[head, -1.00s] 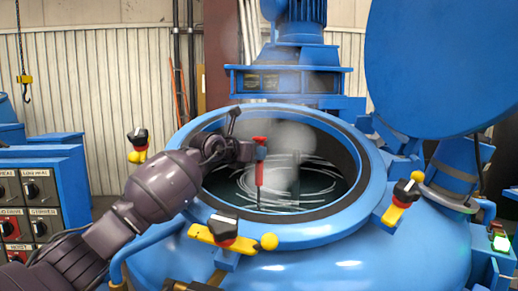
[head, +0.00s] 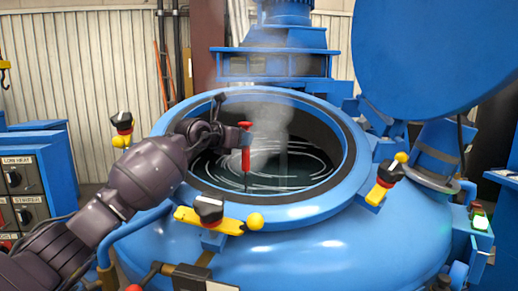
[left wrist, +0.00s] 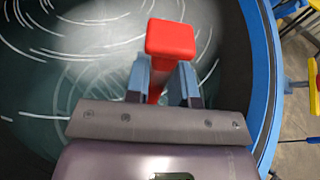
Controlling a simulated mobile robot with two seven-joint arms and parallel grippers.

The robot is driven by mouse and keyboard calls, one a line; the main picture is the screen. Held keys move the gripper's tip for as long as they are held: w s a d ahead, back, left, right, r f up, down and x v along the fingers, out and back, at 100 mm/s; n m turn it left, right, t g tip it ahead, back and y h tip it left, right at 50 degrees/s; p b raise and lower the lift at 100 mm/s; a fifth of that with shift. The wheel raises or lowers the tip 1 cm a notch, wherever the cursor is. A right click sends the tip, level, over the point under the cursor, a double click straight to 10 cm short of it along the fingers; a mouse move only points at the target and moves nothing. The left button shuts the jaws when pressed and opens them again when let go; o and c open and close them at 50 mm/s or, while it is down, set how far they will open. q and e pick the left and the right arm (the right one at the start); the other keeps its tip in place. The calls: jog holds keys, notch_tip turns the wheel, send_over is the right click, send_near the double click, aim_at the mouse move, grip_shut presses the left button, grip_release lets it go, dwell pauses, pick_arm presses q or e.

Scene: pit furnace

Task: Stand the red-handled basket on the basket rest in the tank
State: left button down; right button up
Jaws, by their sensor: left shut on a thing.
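My left gripper (head: 240,139) is shut on the basket's upright red handle (head: 246,157) above the tank opening. In the left wrist view, the blue-grey fingers (left wrist: 162,80) clasp it below its square red top (left wrist: 170,38). A thin dark rod runs down from the handle toward the liquid. The tank (head: 330,225) is a blue round vessel with dark liquid (head: 290,168) and pale swirling streaks. A faint round ribbed shape shows under the liquid in the left wrist view; I cannot tell whether it is basket or rest. My right gripper is out of view.
The round blue lid (head: 430,60) stands raised at right. A blue motor housing (head: 275,62) stands behind. Pale steam rises from the opening. A control box (head: 25,185) is at left.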

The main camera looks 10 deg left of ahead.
pick_arm(q)
jog(key=shift+f, duration=0.15)
dwell(0.3)
jog(key=c, duration=0.9)
grip_release()
jog(key=shift+s, duration=0.1)
jog(key=shift+o, duration=0.9)
jog(key=shift+f, duration=0.35)
jog(key=o, duration=0.4)
jog(key=shift+r, duration=0.1)
jog(key=shift+o, duration=0.2)
